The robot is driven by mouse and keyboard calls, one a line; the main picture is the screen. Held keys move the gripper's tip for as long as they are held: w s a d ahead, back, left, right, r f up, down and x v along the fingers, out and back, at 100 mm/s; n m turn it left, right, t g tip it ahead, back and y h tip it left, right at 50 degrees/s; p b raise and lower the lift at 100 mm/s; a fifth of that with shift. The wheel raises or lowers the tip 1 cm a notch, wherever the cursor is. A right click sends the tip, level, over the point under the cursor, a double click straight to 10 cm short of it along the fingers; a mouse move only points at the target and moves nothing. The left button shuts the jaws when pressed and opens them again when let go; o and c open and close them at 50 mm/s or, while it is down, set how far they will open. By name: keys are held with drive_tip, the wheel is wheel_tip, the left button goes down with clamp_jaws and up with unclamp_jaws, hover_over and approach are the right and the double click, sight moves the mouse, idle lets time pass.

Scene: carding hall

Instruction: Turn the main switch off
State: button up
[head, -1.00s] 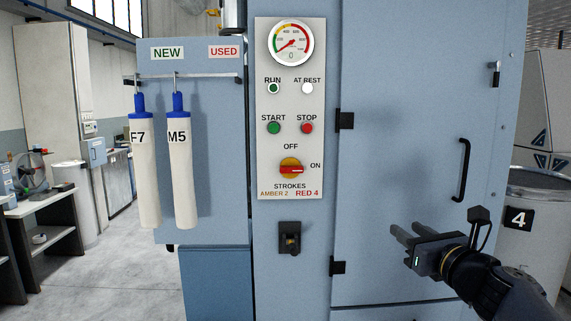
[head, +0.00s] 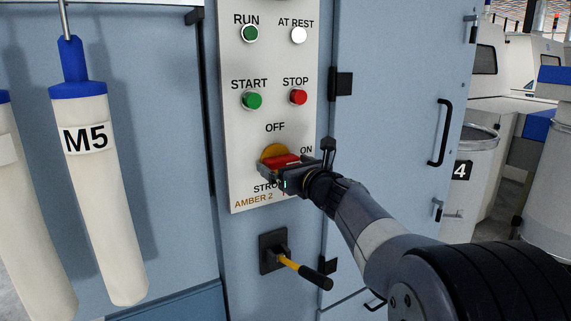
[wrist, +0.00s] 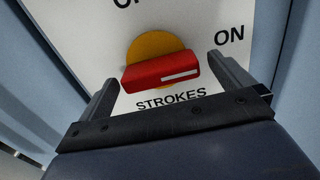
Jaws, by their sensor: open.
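The main switch has a red handle (head: 281,161) on a yellow disc (head: 272,150), low on the white control panel. The handle lies roughly level, with its white mark towards the ON label (head: 306,150); the OFF label (head: 275,127) is above. My gripper (head: 287,170) is open at the switch. In the wrist view, the red handle (wrist: 160,73) shows between my gripper's two spread fingers (wrist: 161,80), one beyond each end. I see gaps beside it in that view and no clear contact. My gripper hides part of the STROKES text.
Above the switch are a green START button (head: 252,101), a red STOP button (head: 298,97) and RUN and AT REST lamps. A yellow lever with a black grip (head: 315,278) sticks out below. The M5 tube (head: 97,190) hangs left; a door handle (head: 440,132) is right.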

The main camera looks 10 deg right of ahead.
drive_tip(key=shift+w+a, duration=0.15)
drive_tip(key=shift+w, duration=0.2)
drive_tip(key=shift+s, duration=0.1)
drive_tip(key=c, duration=1)
